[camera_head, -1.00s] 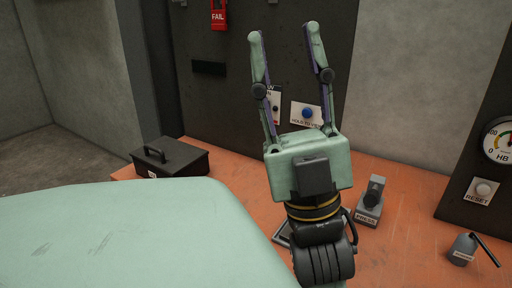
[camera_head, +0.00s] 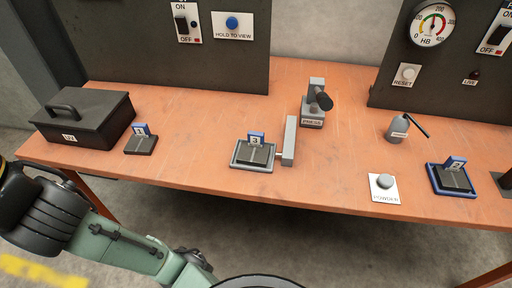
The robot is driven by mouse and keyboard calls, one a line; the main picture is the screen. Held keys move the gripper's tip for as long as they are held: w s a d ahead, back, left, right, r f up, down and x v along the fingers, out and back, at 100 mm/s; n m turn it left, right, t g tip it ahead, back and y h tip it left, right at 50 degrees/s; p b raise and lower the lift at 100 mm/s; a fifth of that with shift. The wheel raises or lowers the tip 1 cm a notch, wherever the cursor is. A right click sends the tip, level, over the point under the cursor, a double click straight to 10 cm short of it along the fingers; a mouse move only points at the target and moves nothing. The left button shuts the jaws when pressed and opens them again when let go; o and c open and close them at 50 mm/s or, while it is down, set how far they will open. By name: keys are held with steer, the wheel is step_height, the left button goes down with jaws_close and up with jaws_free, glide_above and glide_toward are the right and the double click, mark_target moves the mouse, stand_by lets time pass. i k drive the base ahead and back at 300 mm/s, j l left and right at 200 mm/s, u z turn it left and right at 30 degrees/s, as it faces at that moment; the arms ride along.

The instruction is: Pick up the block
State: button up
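Three dark blocks with blue number tags are on the orange bench in the head view. The block tagged 1 (camera_head: 141,147) sits at the left, beside the black case. The block tagged 3 (camera_head: 258,156) sits in a grey-rimmed tray (camera_head: 238,164) near the middle. The block tagged 2 (camera_head: 455,180) sits in a blue-rimmed tray (camera_head: 436,183) at the right. The frames do not show which one is meant. My arm reaches across the lower left, and my gripper is outside the picture.
A black case (camera_head: 84,118) stands at the bench's left. An upright grey plate (camera_head: 290,142) stands right of the middle tray. Dark panels rise behind.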

mark_target(254, 152)
steer(key=u, duration=0.3)
steer(key=l+u, duration=1)
steer(key=k+l, duration=0.1)
steer(key=l, duration=0.4)
steer(key=l+u, duration=0.15)
steer(key=l, duration=0.4)
steer(key=k+l, duration=0.15)
steer(key=l, duration=0.3)
steer(key=l+u, duration=0.05)
